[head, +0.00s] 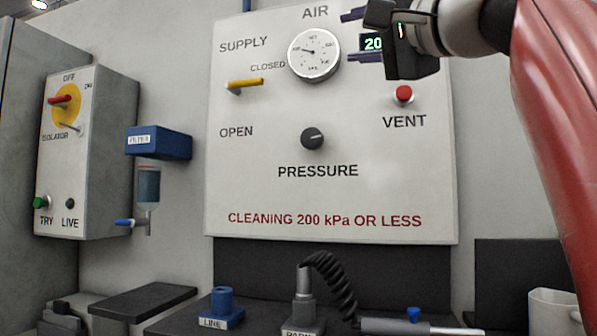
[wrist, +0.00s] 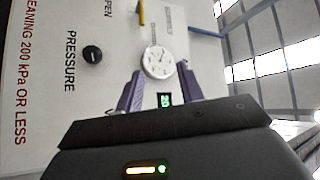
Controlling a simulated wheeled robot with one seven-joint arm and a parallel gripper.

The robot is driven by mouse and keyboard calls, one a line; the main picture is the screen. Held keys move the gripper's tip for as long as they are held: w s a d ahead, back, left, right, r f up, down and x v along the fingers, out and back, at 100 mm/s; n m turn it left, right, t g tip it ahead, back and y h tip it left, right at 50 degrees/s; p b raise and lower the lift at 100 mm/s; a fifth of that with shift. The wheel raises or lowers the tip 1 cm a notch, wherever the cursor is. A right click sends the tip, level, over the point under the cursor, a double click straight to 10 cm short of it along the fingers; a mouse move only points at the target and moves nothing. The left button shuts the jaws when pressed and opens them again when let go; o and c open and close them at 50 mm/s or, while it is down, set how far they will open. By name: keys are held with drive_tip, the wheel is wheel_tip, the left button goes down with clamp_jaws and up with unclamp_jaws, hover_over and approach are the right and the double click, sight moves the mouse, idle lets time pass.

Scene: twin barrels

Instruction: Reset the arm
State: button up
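My gripper (head: 354,36) is at the upper right of the head view, in front of the air panel (head: 350,200). Its two purple fingers are spread apart and point left, with nothing between them that I can see held. In the wrist view my gripper (wrist: 158,88) is open, and the round gauge (wrist: 158,62) and the green display (wrist: 164,100) show beyond and between the fingers. My red arm comes down the right side of the head view. The gripper partly covers the display (head: 372,42) in the head view.
The panel carries a yellow supply lever (head: 245,84), a black pressure knob (head: 312,139) and a red vent button (head: 403,93). An isolator box (head: 85,150) and a blue-topped filter (head: 158,143) are at left. Below are a blue line fitting (head: 221,302) and a black coiled hose (head: 335,280).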

drive_tip(key=w+f+n+g+h, duration=0.1)
drive_tip(key=w+f+g+h, duration=0.25)
drive_tip(key=f, duration=1.05)
drive_tip(key=w+f+g+h, duration=0.2)
drive_tip(key=f+h, duration=0.3)
drive_tip(key=f, duration=0.9)
drive_tip(key=s+d+f+n+g+h, duration=0.1)
drive_tip(key=s+f, duration=0.4)
drive_tip(key=f, duration=0.7)
drive_tip(key=s+d+f+n+g+h+p, duration=0.1)
drive_tip(key=s+f, duration=0.5)
drive_tip(key=f, duration=0.7)
drive_tip(key=s+d+f+n+g+h, duration=0.1)
drive_tip(key=s+d+f+n+g, duration=0.2)
drive_tip(key=f, duration=1)
drive_tip(key=s+d+g, duration=0.2)
drive_tip(key=s, duration=0.1)
